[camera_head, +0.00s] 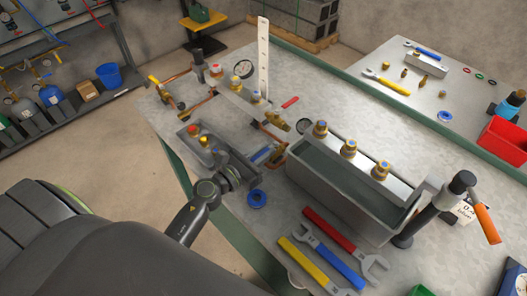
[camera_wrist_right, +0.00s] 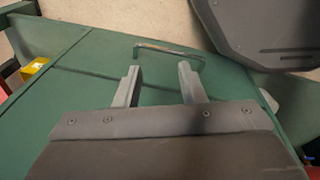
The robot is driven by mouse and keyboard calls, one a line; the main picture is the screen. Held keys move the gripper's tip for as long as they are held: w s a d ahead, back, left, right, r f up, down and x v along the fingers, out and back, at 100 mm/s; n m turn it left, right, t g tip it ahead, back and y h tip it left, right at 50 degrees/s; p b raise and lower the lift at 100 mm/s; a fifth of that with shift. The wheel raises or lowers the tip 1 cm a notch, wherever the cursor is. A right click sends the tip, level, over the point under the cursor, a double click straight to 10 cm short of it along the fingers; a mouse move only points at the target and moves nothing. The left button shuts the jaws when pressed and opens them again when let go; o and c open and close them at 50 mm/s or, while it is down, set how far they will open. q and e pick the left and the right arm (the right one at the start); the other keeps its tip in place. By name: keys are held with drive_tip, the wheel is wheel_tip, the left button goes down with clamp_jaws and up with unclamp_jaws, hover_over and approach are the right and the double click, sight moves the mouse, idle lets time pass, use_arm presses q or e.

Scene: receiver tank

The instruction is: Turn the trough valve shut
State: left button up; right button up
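The grey open-topped trough (camera_head: 322,177) stands on the metal bench, with several brass fittings along its far rim. By its left end is a small brass fitting with a blue lever (camera_head: 262,154), partly crowded by my gripper; I cannot tell for sure that it is the trough valve. My left gripper (camera_head: 246,168) is just left of this lever, above the bench; whether it touches the lever is unclear, and its fingers are too small and dark to read. My right gripper (camera_wrist_right: 159,75) is open and empty in the right wrist view, in front of a green panel.
A grey tray (camera_head: 198,143) with red and yellow caps lies behind my left gripper. Wrenches (camera_head: 325,245) lie in front of the trough. A black post with an orange handle (camera_head: 487,224) stands at right. A metal bar handle (camera_wrist_right: 170,50) crosses the green panel.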

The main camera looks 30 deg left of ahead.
sight(272, 144)
use_arm(q)
clamp_jaws()
drive_tip(key=shift+w+a+f+m+g+h+b, duration=0.15)
drive_tip(key=shift+a+m+g+h+b, duration=0.15)
drive_tip(key=shift+m+h+b, duration=0.35)
drive_tip(key=m+g+h+b, duration=0.2)
drive_tip(key=b, duration=0.2)
drive_tip(key=w+a+m+g+h+b, duration=0.1)
drive_tip(key=m+g+h+b, duration=0.1)
drive_tip(key=b, duration=0.3)
drive_tip(key=m+g+h+b, duration=0.2)
drive_tip(key=h+b, duration=0.2)
drive_tip(key=b, duration=0.1)
drive_tip(key=shift+w+a+f, duration=0.2)
drive_tip(key=shift+w+a, duration=0.1)
drive_tip(key=shift+a, duration=0.1)
drive_tip(key=shift+m+g+b, duration=0.25)
drive_tip(key=shift+g+b, duration=0.15)
drive_tip(key=shift+b, duration=0.3)
drive_tip(key=g+b, duration=0.1)
drive_tip(key=m+h+b, duration=0.1)
drive_tip(key=b, duration=0.1)
drive_tip(key=shift+w+a+r+g, duration=0.15)
drive_tip(key=shift+w+r+g, duration=0.1)
drive_tip(key=shift+g, duration=0.15)
drive_tip(key=shift+r, duration=0.1)
